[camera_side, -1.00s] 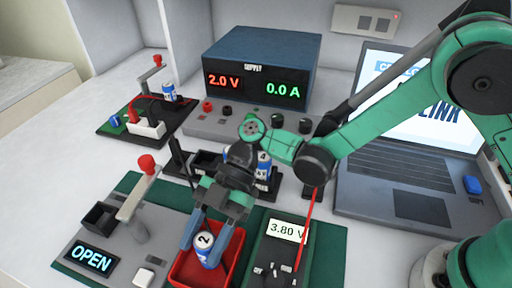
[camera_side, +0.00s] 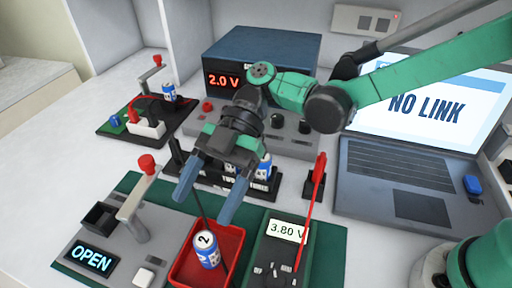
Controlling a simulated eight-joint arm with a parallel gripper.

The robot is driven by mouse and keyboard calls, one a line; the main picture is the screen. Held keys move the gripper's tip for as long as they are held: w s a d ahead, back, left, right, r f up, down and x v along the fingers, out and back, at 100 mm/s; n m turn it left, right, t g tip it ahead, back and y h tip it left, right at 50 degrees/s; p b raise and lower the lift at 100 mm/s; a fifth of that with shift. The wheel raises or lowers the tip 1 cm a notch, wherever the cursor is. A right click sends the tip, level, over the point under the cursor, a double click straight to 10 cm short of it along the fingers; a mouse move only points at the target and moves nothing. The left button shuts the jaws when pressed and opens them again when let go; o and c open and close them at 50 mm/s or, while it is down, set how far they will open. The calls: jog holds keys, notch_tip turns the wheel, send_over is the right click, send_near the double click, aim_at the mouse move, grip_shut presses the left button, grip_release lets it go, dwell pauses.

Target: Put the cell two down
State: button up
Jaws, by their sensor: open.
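Cell two (camera_side: 207,250), a blue and white can marked "2", stands in the red tray (camera_side: 237,247) at the front. My gripper (camera_side: 206,207) is open and empty, above and behind the cell and apart from it. Its two blue fingers are spread, one to each side. A black rack (camera_side: 262,190) behind the gripper holds other blue and white cells; the gripper partly hides them and the rack's label.
A meter (camera_side: 287,232) reading 3.80 V, with a red probe (camera_side: 318,170), stands right of the tray. Left is a lever fixture (camera_side: 137,205) with an OPEN display (camera_side: 91,259). Behind are a power supply (camera_side: 222,82), a laptop (camera_side: 410,170) and a small board (camera_side: 140,125).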

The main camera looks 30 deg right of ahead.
jog(key=d+r+m+t+h, duration=0.1)
jog(key=d+m+t+h, duration=0.9)
jog(key=d+m, duration=1.4)
jog(key=d+t, duration=0.3)
jog(key=t, duration=0.1)
jog(key=shift+w+r+m, duration=0.15)
jog(key=shift+w+m, duration=0.1)
jog(key=shift+m, duration=0.15)
